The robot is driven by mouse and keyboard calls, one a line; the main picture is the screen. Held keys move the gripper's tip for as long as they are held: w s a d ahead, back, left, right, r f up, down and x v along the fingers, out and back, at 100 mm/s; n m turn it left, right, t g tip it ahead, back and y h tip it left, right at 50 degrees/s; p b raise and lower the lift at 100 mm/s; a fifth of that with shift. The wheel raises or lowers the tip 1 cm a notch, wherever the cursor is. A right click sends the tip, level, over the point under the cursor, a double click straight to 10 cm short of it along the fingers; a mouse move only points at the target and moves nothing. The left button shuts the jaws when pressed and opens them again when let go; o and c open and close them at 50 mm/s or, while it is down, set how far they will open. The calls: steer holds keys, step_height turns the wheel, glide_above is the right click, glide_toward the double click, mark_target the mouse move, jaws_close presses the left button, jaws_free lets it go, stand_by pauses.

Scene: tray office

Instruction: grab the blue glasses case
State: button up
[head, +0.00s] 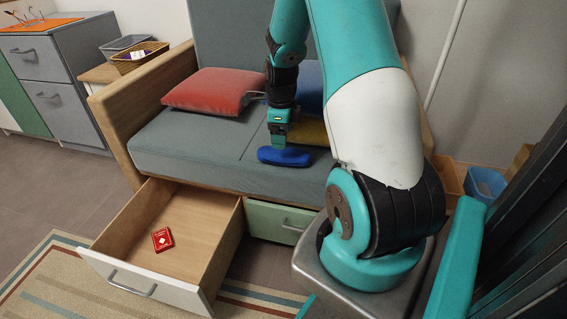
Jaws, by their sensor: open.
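The blue glasses case (284,157) is a dark blue, elongated, rounded shape lying on the grey-green sofa seat (185,148), near its front edge. My gripper (280,145) points down from above and is right over the case. It is open, though its fingers are small and partly hidden in this view. I cannot tell whether the fingers touch the case or stand around it.
A red cushion (212,91) lies left on the sofa; blue and yellow cushions (313,131) sit behind my arm. Below, an open drawer (190,225) holds a red card box (162,239). Baskets (140,57) stand at the left; a blue bin (487,184) stands right.

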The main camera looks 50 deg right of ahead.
mark_target(284, 152)
steer(key=f+b, duration=0.1)
steer(key=f, duration=0.2)
steer(key=f+b, duration=0.2)
steer(key=f, duration=0.2)
steer(key=shift+s+d+b, duration=0.2)
steer(key=shift+b, duration=0.1)
steer(key=shift+r, duration=0.15)
steer(key=c, duration=0.6)
